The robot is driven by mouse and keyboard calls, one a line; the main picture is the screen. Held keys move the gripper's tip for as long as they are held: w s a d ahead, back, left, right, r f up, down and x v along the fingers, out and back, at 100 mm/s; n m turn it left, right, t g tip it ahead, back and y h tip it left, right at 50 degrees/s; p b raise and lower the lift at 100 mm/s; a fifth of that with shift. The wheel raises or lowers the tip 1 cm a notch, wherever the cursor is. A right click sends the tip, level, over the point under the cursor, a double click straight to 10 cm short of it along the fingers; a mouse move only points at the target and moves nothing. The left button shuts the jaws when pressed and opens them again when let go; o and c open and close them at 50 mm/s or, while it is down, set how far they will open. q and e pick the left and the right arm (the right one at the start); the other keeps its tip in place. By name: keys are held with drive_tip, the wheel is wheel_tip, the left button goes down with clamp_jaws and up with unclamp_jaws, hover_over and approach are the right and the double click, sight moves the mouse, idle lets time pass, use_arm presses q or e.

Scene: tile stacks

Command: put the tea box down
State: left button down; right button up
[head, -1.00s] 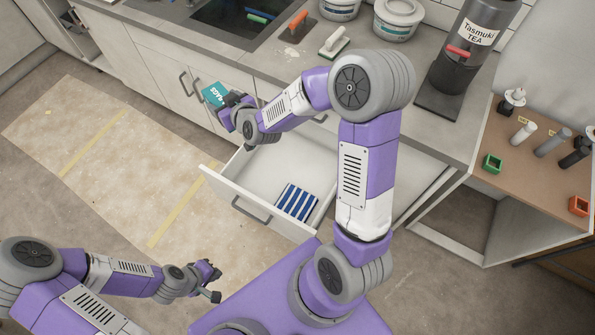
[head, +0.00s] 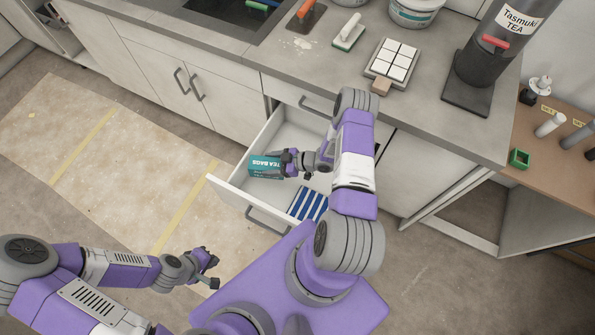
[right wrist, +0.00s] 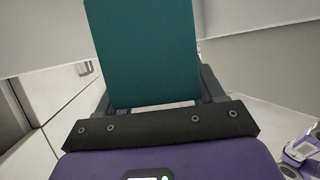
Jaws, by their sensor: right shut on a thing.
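The teal tea box (head: 264,166) is in my right gripper (head: 287,164), over or inside the open drawer (head: 229,199) near its left wall. I cannot tell if the box touches the drawer floor. In the right wrist view the box (right wrist: 148,55) fills the middle, between the fingers of the right gripper (right wrist: 157,100). My left gripper (head: 210,268) is empty and open, above the floor at the lower left.
A blue-and-white striped item (head: 308,204) lies in the drawer's front right part. The drawer floor behind the tea box looks clear.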

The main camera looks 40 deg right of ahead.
drive_tip(key=f, duration=0.2)
drive_tip(key=f+b, duration=0.1)
drive_tip(key=f, duration=0.1)
drive_tip(key=s+f, duration=0.1)
drive_tip(key=f, duration=0.1)
drive_tip(key=shift+a, duration=0.15)
drive_tip(key=shift+w+f+b, duration=0.1)
drive_tip(key=shift+f+b, duration=0.8)
drive_tip(key=shift+f, duration=1.4)
drive_tip(key=shift+f+b, duration=0.45)
drive_tip(key=shift+b, duration=0.2)
drive_tip(key=o, duration=1.2)
drive_tip(key=shift+s+a, duration=0.1)
drive_tip(key=shift+s, duration=0.1)
drive_tip(key=shift+c, duration=0.2)
